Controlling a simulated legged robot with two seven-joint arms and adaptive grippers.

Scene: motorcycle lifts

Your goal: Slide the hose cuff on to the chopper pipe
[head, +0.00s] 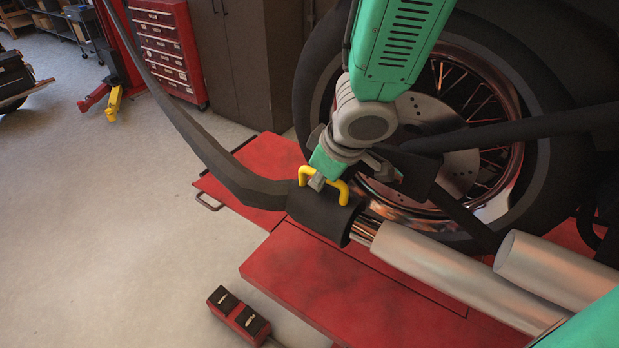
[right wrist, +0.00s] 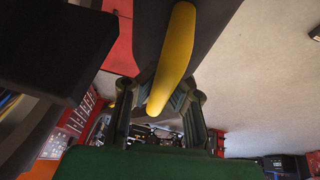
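The hose cuff (head: 318,213) is a black cylinder with a yellow handle (head: 344,193) on top, joined to a thick dark hose (head: 222,165) coming from the upper left. Its open end faces the silver chopper pipe (head: 440,272). The narrower, slotted tip of the pipe (head: 365,231) meets the cuff's mouth; I cannot tell how deep it sits inside. My right gripper (head: 318,181) comes down from above onto the yellow handle. In the right wrist view, its fingers (right wrist: 160,95) close on both sides of the handle (right wrist: 176,50). My left gripper is out of view.
A second silver pipe (head: 545,272) lies beside the first, below the rear wheel (head: 555,130). The red lift platform (head: 350,290) is underneath. A red pedal box (head: 239,316) stands on the floor. A tool chest (head: 168,45) and cabinet are behind.

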